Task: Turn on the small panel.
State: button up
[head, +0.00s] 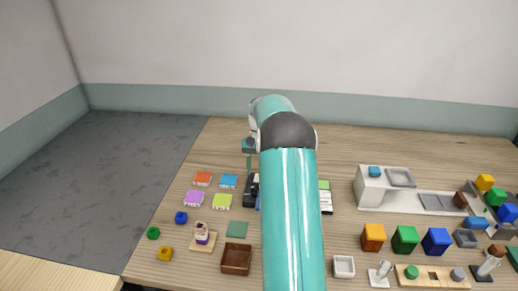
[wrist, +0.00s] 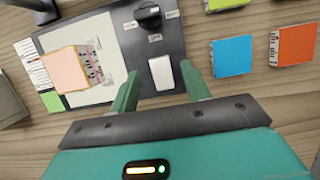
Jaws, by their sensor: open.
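The small panel (wrist: 122,32) is a dark plate in the wrist view. It carries a black round knob (wrist: 148,17) with small white labels around it and a white rectangular switch (wrist: 162,73). My gripper (wrist: 160,88) is open and empty, with its two green fingers on either side of the switch in the picture. I cannot tell whether they touch the panel. In the head view my gripper (head: 249,162) points down over the table, and my arm hides most of the panel (head: 249,190).
Blue (wrist: 231,55) and orange (wrist: 292,45) flat blocks lie to the right. In the head view, a brown box (head: 237,260), a white tray (head: 344,266) and several coloured cubes stand around my arm.

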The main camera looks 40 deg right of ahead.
jog(key=v, duration=1.1)
jog(key=shift+r, duration=0.4)
